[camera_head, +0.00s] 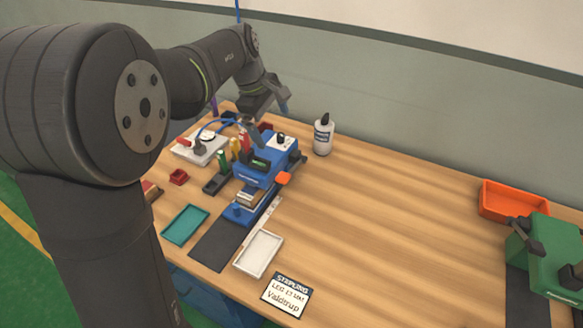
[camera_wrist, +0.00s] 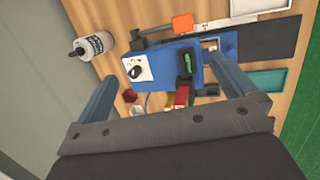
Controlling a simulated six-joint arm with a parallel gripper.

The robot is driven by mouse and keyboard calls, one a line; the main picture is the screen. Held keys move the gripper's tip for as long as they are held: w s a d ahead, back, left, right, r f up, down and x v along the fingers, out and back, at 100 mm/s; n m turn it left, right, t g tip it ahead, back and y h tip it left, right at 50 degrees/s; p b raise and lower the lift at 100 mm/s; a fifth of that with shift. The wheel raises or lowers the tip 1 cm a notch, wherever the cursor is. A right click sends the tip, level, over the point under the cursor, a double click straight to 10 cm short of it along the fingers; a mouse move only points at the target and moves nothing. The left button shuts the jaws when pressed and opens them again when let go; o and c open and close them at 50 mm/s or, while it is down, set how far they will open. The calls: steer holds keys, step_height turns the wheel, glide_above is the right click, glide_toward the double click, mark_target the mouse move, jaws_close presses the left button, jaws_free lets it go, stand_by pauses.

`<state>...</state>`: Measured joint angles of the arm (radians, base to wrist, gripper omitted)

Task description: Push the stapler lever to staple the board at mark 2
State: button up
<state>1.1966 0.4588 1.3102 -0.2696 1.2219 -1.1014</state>
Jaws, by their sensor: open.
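The blue stapler (camera_head: 262,170) stands on the left part of the wooden table, with a dial and a small green display on top. An orange paddle (camera_head: 284,178) on a dark rod, apparently its lever, sticks out at its right side; the paddle also shows in the wrist view (camera_wrist: 183,23). A small brown, pale-edged piece (camera_head: 250,198), possibly the board, sits at the stapler's front; I cannot make out mark 2. My gripper (camera_head: 265,116) is open and empty above the stapler's far end. In the wrist view its fingers (camera_wrist: 164,70) are spread, with the stapler beyond them.
A white bottle (camera_head: 323,136) stands behind the stapler to the right. A teal tray (camera_head: 185,224), a white tray (camera_head: 258,253) and a sign card (camera_head: 286,295) lie in front. An orange bin (camera_head: 513,203) and a green machine (camera_head: 556,257) are far right. The table's middle is clear.

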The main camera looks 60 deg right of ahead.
steer(key=shift+w+a+r, duration=0.15)
steer(key=shift+r, duration=0.45)
steer(key=shift+c, duration=0.2)
steer(key=c, duration=0.4)
steer(key=shift+s+d+f+t+y, duration=0.2)
steer(key=shift+s+d+f+y, duration=0.1)
steer(key=shift+s+y, duration=0.35)
steer(key=shift+s+d+f+t+y, duration=0.2)
steer(key=shift+s+d+y, duration=0.1)
steer(key=shift+s+y, duration=0.3)
steer(key=c, duration=1.1)
steer(key=shift+s+d+t+y, duration=0.2)
steer(key=shift+s+t+y, duration=0.3)
steer(key=shift+y, duration=0.15)
jaws_close()
steer(key=shift+s, duration=0.1)
